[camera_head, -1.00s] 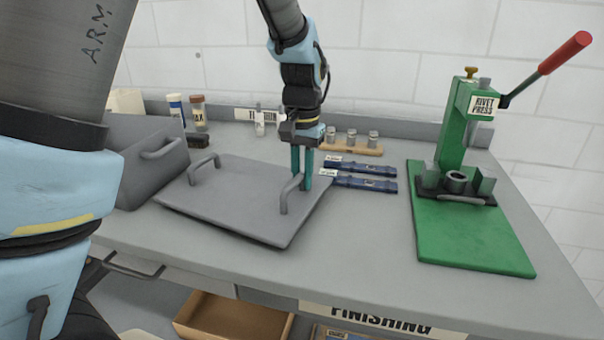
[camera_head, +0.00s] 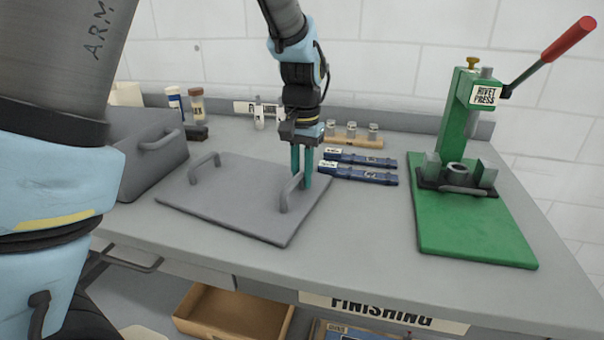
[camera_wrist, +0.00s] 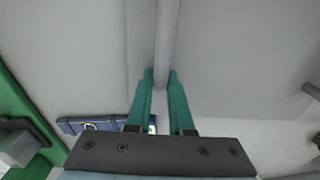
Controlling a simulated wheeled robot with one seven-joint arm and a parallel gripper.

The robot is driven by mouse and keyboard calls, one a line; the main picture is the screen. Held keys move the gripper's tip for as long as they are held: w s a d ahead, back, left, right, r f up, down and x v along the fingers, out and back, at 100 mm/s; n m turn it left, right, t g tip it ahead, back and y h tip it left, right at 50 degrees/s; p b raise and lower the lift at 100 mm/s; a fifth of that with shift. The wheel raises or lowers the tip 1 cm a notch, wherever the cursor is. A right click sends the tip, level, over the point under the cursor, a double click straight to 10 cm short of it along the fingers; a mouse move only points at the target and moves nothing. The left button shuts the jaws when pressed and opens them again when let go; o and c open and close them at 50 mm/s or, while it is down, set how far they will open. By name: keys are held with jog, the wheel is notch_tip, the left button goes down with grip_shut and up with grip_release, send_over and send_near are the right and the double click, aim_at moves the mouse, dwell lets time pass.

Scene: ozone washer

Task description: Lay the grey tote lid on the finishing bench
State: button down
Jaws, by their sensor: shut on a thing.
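The grey tote lid (camera_head: 235,197) is a flat panel with two raised handles. It lies about level at the bench top, right of the grey tote; I cannot tell whether its whole underside touches the bench. My gripper (camera_head: 301,184) points down and its green fingers are shut on the lid's right handle (camera_head: 291,193). In the wrist view the fingers (camera_wrist: 160,76) sit either side of the handle bar (camera_wrist: 166,40). The finishing bench (camera_head: 360,235) is a grey worktop with a FINISHING label on its front edge.
The grey tote (camera_head: 148,150) stands left of the lid. Two blue tools (camera_head: 358,174) lie right of my gripper. A green rivet press (camera_head: 470,225) stands at the right. Small jars on a wooden strip (camera_head: 355,141) are behind. Bare bench lies between lid and press.

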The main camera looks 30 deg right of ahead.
jog(key=shift+f, duration=0.1)
jog(key=c, duration=0.7)
grip_release()
notch_tip(320, 180, up, 11)
jog(key=shift+f+b, duration=0.1)
jog(key=shift+b, duration=0.6)
jog(key=shift+s, duration=0.1)
